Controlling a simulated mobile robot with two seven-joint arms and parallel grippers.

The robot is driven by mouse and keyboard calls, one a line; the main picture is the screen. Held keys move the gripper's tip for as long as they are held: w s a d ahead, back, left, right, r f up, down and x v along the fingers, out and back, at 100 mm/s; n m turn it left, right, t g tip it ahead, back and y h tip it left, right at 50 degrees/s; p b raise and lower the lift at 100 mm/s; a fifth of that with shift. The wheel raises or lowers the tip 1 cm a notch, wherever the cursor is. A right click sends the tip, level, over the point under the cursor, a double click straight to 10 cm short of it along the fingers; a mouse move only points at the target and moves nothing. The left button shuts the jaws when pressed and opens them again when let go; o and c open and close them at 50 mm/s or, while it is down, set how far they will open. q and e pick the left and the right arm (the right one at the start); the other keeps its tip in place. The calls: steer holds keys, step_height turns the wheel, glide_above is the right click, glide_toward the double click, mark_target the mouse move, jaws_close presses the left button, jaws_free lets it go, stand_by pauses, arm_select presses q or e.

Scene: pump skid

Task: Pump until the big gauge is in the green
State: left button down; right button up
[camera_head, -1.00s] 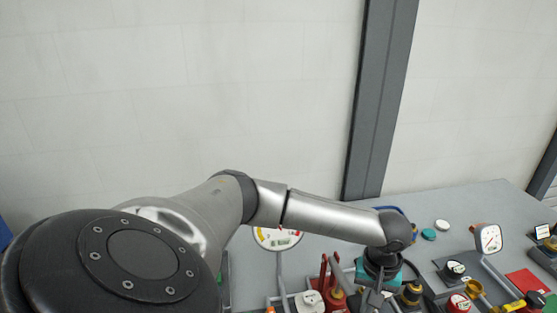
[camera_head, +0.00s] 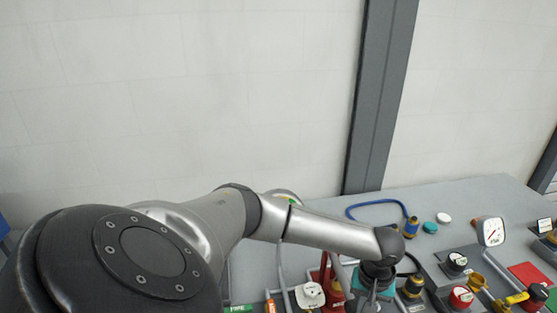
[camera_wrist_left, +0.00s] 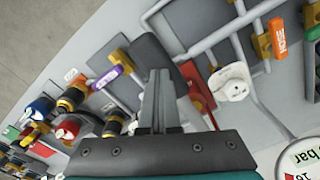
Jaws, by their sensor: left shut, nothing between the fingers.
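The big gauge (camera_head: 286,196) is mostly behind my left arm in the head view; only its upper rim shows, so its needle cannot be read. In the left wrist view a white dial marked "bar" (camera_wrist_left: 300,162) is cut off at the lower right corner, with no needle clearly visible. My left gripper (camera_head: 364,303) is low in the head view among the fittings. In the left wrist view its fingers (camera_wrist_left: 158,85) are shut and empty, overlapping a dark bar (camera_wrist_left: 150,55) beside a red part (camera_wrist_left: 199,92). I cannot tell whether they touch it. My right gripper is not in view.
A smaller gauge (camera_head: 490,232) stands at the right. Red and black knobs (camera_head: 461,297) and yellow-handled valves crowd the front right. A white round fitting (camera_head: 310,295) and a red upright (camera_head: 328,275) stand left of the gripper. A blue hose (camera_head: 372,205) lies behind.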

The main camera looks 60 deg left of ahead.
arm_select(q)
step_height(320, 180, up, 6)
steer(key=p, duration=0.6)
steer(key=shift+r, duration=0.1)
step_height(320, 180, up, 3)
steer(key=shift+f, duration=0.15)
steer(key=shift+f+b, duration=0.9)
steer(key=shift+f, duration=1.1)
steer(key=shift+a+f+b, duration=0.1)
steer(key=shift+f+b, duration=1)
steer(key=shift+f, duration=1.4)
step_height(320, 180, up, 3)
steer(key=p, duration=0.4)
steer(key=shift+r, duration=3.05)
steer(key=shift+f, duration=0.15)
